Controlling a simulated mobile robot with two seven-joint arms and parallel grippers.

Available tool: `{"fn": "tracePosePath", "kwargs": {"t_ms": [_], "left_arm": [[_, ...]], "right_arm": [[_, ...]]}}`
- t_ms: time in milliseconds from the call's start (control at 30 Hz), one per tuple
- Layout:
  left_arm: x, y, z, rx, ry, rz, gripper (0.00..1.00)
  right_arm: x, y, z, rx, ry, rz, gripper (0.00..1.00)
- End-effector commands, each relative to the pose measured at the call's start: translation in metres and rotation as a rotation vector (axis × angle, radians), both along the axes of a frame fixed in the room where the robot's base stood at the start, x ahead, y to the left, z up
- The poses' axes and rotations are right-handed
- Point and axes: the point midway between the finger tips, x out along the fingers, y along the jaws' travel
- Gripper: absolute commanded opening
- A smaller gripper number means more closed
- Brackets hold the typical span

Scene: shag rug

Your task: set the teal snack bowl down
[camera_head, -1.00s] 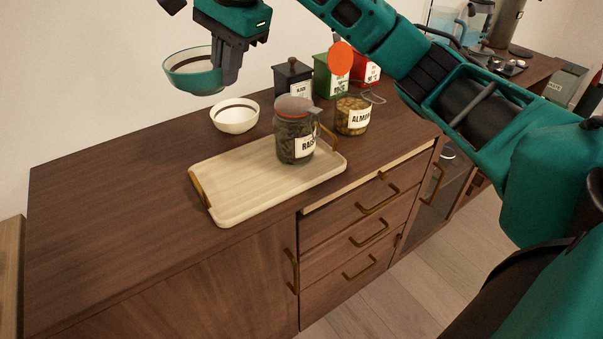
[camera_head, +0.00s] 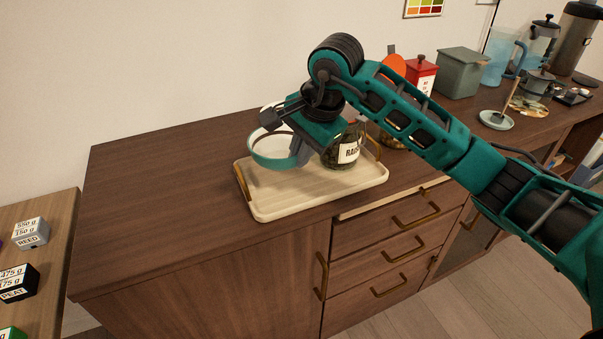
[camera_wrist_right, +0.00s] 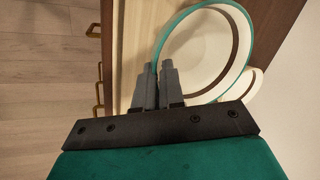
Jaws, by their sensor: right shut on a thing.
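The teal snack bowl (camera_head: 270,162), teal outside and white inside, is over the left part of the pale tray (camera_head: 283,209) in the head view. I cannot tell whether its base touches the tray. My right gripper (camera_head: 301,157) is shut on the bowl's right rim in the head view. In the right wrist view the bowl (camera_wrist_right: 198,50) stands to the upper right of the fingers (camera_wrist_right: 160,72), with its near wall between the fingertips. My left gripper is not in view.
A raisin jar (camera_head: 345,154) stands on the tray just right of the gripper. A white bowl (camera_head: 267,117) is partly hidden behind my wrist; part of it shows in the right wrist view (camera_wrist_right: 256,85). Canisters stand further right. The counter's left part (camera_head: 160,200) is clear.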

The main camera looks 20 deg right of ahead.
Motion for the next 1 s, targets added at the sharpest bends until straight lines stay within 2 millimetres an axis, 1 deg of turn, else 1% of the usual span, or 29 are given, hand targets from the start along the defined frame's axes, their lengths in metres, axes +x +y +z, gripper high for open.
{"fn": "tracePosePath", "kwargs": {"t_ms": [167,300,400,700,833,867,1000], "left_arm": [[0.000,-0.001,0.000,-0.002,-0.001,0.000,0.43],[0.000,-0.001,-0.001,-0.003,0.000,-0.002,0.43],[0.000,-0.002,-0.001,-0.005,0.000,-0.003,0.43],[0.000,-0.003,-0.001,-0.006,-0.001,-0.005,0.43],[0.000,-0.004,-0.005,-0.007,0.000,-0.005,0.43],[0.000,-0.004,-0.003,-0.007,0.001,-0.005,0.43],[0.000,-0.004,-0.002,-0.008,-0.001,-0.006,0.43]], "right_arm": [[0.000,0.000,-0.015,0.003,-0.001,0.000,0.00],[0.000,0.000,-0.037,0.003,0.001,-0.001,0.00],[0.000,0.000,-0.048,0.003,-0.001,0.000,0.00],[0.001,0.000,-0.050,0.002,-0.004,-0.001,0.00],[0.001,0.000,-0.055,0.001,-0.004,0.000,0.00],[0.000,0.000,-0.054,0.001,-0.002,0.000,0.10],[0.000,0.000,-0.054,0.000,-0.001,0.000,0.24]]}}
